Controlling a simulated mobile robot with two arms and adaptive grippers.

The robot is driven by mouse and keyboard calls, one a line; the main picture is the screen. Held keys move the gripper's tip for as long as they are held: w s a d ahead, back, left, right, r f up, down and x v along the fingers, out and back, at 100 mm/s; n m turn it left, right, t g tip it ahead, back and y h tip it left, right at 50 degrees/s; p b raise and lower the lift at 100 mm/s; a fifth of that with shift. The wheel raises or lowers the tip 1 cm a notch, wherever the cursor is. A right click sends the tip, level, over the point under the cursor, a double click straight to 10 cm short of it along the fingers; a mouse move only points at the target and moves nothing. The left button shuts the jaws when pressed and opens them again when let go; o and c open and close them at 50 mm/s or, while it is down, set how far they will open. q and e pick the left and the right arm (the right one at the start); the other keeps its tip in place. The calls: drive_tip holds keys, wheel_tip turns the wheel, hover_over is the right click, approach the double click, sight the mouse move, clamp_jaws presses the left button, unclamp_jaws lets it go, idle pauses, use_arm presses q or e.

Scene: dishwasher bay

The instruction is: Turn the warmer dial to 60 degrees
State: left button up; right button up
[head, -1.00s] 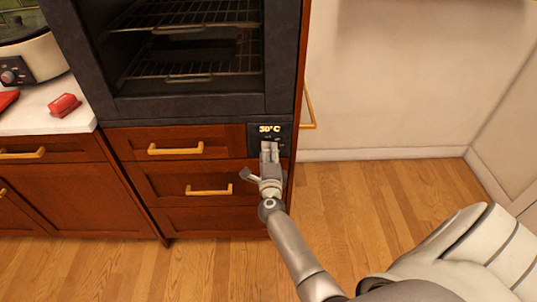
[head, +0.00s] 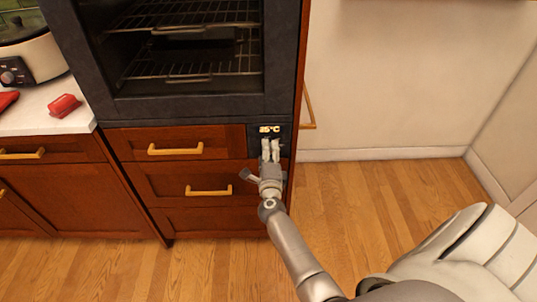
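The warmer's dark control panel (head: 283,132) is at the right end of the drawer row, under the oven. Its lit display (head: 269,129) seems to read 25°C, though the digits are small. My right gripper (head: 270,146) is at the panel, with its two fingertips just below the display. A narrow dark gap shows between the fingers. The dial is hidden behind the fingertips, so I cannot tell whether they grip it. My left gripper is not in view.
The oven (head: 190,105) with wire racks stands above the panel. Wooden drawers with brass handles (head: 175,149) are to the left. A counter (head: 40,120) holds a red object (head: 64,106) and a slow cooker (head: 35,55). The floor to the right is clear.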

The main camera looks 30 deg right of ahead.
drive_tip(key=v, duration=0.8)
drive_tip(key=shift+a, duration=0.15)
drive_tip(key=shift+f, duration=0.1)
drive_tip(key=s+a+f+n+g+y, duration=0.1)
drive_tip(key=s+a+f+n+y, duration=0.3)
drive_tip(key=f, duration=0.5)
drive_tip(key=s+a+f+n+g+y, duration=0.25)
drive_tip(key=a+f+n, duration=0.25)
drive_tip(key=f+n, duration=0.3)
drive_tip(key=s+a+f+n+y, duration=0.2)
drive_tip(key=s+a+f+n, duration=0.2)
drive_tip(key=f, duration=0.5)
drive_tip(key=s+a+f+n+g+y, duration=0.15)
drive_tip(key=s+f+n+g, duration=0.45)
drive_tip(key=s+f, duration=0.8)
drive_tip(key=s+d+f+n+g, duration=0.1)
drive_tip(key=s+n, duration=0.1)
drive_tip(key=s, duration=0.5)
drive_tip(key=s+d+f+n+g, duration=0.1)
drive_tip(key=s+d+n+g, duration=0.1)
drive_tip(key=s, duration=0.5)
drive_tip(key=s+d+f+n+g+h, duration=0.1)
drive_tip(key=s+d+f+n, duration=0.1)
drive_tip(key=s, duration=0.5)
drive_tip(key=shift+n+p, duration=0.4)
